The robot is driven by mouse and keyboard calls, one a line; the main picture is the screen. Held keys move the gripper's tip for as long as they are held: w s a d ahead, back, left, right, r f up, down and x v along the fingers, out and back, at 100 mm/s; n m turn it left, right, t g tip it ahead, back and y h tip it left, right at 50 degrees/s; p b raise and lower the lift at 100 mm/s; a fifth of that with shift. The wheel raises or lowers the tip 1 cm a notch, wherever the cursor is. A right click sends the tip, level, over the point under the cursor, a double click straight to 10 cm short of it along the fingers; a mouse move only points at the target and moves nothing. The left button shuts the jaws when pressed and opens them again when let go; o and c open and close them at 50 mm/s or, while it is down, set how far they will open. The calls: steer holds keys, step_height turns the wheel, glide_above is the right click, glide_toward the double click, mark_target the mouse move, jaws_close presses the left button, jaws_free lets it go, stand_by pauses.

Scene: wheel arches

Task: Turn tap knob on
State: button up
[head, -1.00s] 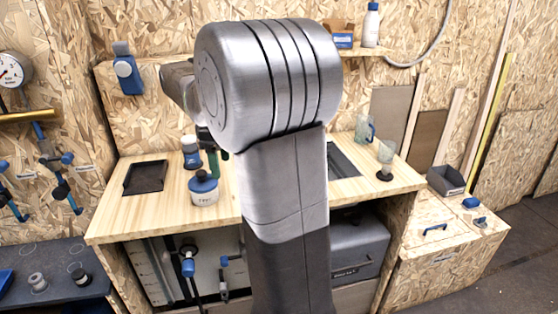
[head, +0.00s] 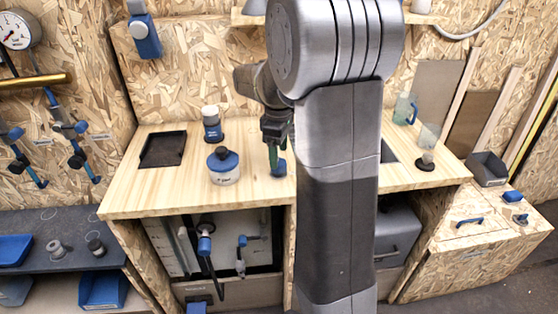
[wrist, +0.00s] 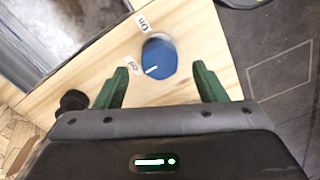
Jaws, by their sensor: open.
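The tap knob (wrist: 160,57) is a round blue knob on the pale wooden top, seen in the wrist view. Its white line lies at the lower left, towards the "Off" label (wrist: 133,68). The "On" label (wrist: 144,23) is at its upper left. My gripper (wrist: 160,69) is open and empty, its green fingers apart with the knob between and just beyond the tips in the picture. In the head view my gripper (head: 275,153) points down over the blue knob (head: 279,170) on the workbench (head: 150,195). I cannot tell the exact height gap.
A white jar with a blue lid (head: 223,167), a small bottle (head: 212,125) and a black tray (head: 163,148) stand left of my gripper. My arm hides the bench's middle right.

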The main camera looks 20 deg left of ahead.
mark_target(281, 169)
steer(key=shift+f, duration=1.7)
steer(key=c, duration=1)
steer(key=shift+o, duration=0.2)
